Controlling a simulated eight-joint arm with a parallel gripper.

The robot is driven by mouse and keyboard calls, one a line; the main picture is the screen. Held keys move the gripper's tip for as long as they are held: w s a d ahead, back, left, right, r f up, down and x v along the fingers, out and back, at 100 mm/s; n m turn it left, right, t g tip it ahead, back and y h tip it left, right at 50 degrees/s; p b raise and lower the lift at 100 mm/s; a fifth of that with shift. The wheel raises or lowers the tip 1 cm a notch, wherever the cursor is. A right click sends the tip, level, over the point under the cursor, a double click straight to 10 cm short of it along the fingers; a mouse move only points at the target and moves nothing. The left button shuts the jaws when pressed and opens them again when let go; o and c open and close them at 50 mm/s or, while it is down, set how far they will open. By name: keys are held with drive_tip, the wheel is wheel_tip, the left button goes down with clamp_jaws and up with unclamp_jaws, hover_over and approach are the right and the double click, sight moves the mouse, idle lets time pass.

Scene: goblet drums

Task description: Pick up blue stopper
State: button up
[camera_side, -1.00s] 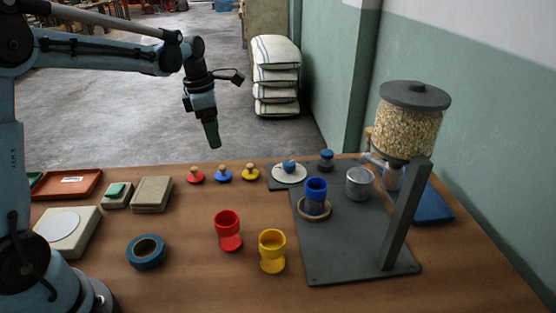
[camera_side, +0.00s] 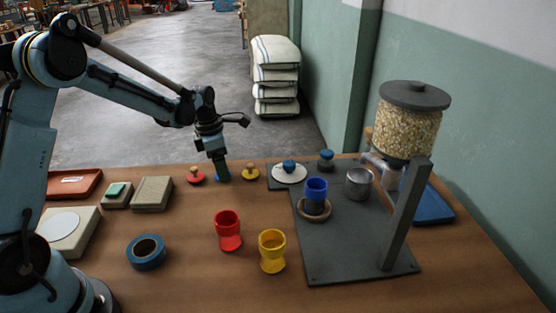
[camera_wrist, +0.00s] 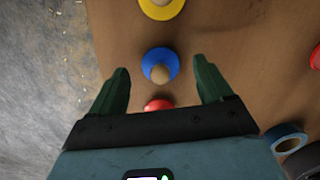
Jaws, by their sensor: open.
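The blue stopper (camera_wrist: 147,60), a blue disc with a round wooden knob, is on the wooden table between the red stopper (camera_side: 196,176) and the yellow stopper (camera_side: 250,175). In the side view it is almost wholly hidden behind my gripper (camera_side: 222,174), which points down at it. In the wrist view, my gripper (camera_wrist: 161,70) is open, with one green finger on each side of the blue stopper and nothing held. The exact height of the fingertips above the table is hard to tell. The red stopper (camera_wrist: 158,105) also shows between the fingers, nearer the palm, and the yellow stopper (camera_wrist: 160,8) lies farther off.
A red cup (camera_side: 228,230) and a yellow cup (camera_side: 272,251) stand at the front. A blue cup (camera_side: 316,187) and a metal cup (camera_side: 359,184) stand on the dark board (camera_side: 345,255) below the grain dispenser (camera_side: 408,128). A blue tape roll (camera_side: 146,252) lies front left.

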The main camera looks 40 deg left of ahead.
drive_tip(key=shift+w+f, duration=0.1)
drive_tip(key=shift+f, duration=0.6)
drive_tip(key=shift+c, duration=0.3)
drive_tip(key=c, duration=1)
drive_tip(key=shift+r, duration=0.1)
